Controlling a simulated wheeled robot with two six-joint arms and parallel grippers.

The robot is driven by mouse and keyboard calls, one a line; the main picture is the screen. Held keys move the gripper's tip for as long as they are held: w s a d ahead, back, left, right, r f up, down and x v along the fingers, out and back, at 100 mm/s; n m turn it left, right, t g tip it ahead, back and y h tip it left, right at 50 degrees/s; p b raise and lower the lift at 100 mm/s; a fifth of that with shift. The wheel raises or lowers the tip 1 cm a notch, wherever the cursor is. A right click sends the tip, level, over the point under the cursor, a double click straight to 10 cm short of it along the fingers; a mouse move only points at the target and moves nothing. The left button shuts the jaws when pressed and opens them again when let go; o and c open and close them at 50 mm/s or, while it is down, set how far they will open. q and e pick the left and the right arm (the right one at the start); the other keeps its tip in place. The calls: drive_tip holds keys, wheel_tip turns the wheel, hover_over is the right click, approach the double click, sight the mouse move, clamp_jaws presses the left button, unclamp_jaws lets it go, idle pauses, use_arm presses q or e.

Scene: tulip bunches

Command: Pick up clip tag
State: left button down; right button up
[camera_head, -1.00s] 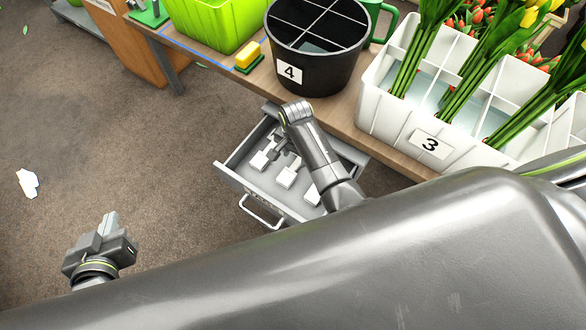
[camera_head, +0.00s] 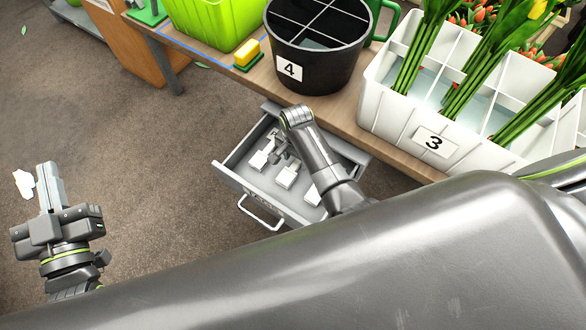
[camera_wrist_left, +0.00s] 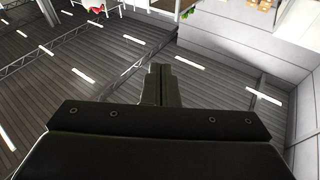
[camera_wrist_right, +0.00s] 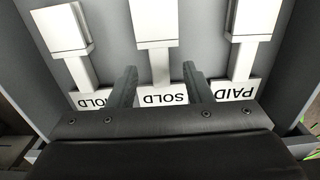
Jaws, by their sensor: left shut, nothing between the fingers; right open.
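The open grey drawer (camera_head: 235,178) holds three white clip tags. In the right wrist view the left tag (camera_wrist_right: 65,30) has a label partly hidden, reading "OLD". The middle tag (camera_wrist_right: 154,22) reads "SOLD" and the right tag (camera_wrist_right: 246,18) reads "PAID". My right gripper (camera_wrist_right: 160,78) is open, its fingers on either side of the middle tag's stem in that view; contact cannot be told. In the head view my right gripper (camera_head: 280,150) is inside the drawer. My left gripper (camera_head: 48,180) is shut and empty over the floor, pointing upward in the left wrist view (camera_wrist_left: 160,78).
The wooden table edge (camera_head: 345,125) is above the drawer. On it stand a black bucket (camera_head: 317,62) marked 4, a white crate (camera_head: 400,115) marked 3 with stems, a green bin (camera_head: 212,22) and a yellow sponge (camera_head: 247,50). Floor at left is open.

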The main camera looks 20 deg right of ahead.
sight(296, 165)
wheel_tip(296, 165, down, 2)
drive_tip(key=shift+f+b, duration=0.15)
drive_tip(key=shift+b, duration=0.4)
use_arm(q)
drive_tip(key=s+d+r+m+t+h, duration=0.1)
drive_tip(key=s+r+m+t, duration=0.1)
drive_tip(key=r+t, duration=0.3)
wheel_tip(296, 165, up, 2)
drive_tip(key=shift+s+d+r, duration=0.2)
drive_tip(key=shift+s+d, duration=0.1)
drive_tip(key=shift+s, duration=0.3)
use_arm(e)
clamp_jaws()
